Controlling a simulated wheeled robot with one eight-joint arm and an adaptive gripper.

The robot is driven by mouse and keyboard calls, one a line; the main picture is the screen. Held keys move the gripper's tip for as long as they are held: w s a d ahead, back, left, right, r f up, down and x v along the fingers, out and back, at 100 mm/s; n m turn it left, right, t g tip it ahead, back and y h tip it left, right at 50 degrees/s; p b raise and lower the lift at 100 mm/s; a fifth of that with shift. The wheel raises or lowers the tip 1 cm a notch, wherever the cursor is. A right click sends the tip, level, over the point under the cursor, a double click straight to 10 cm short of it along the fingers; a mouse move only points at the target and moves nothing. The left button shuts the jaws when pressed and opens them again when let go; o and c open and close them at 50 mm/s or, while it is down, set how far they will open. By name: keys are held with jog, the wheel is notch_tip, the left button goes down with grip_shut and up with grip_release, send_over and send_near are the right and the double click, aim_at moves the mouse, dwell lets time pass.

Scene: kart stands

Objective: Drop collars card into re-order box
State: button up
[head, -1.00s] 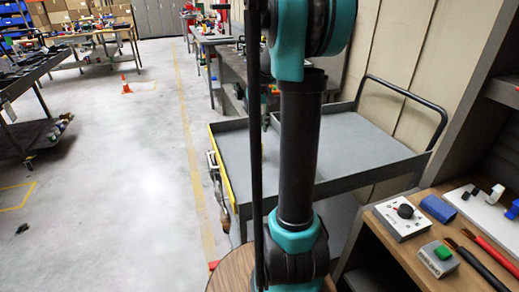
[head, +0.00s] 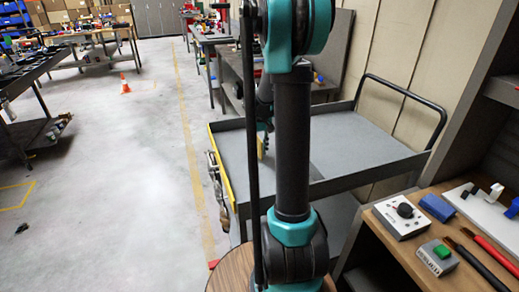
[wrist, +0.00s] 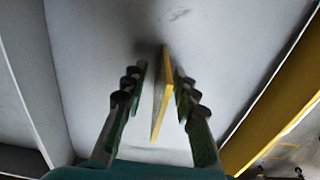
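A thin yellow card (wrist: 161,98) shows nearly edge-on between the two fingers of my gripper (wrist: 161,82) in the wrist view. The fingers stand apart with visible gaps on both sides of the card, so the gripper looks open around it. The card is tilted, its far end near a dark shadow on the grey surface. Its print is not readable. In the head view the card (head: 262,147) shows below my gripper (head: 263,127), over the grey cart's left part. My own arm hides part of this area. I cannot make out a re-order box.
The grey cart (head: 370,140) has raised rims, a yellow left edge and a black handle at the right. A wooden bench (head: 378,240) at the lower right holds a control box (head: 402,217), a blue block and pens. The floor at left is mostly clear, with an orange cone (head: 125,86).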

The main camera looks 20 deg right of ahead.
grip_shut()
jog(key=shift+r, duration=0.1)
dwell(0.3)
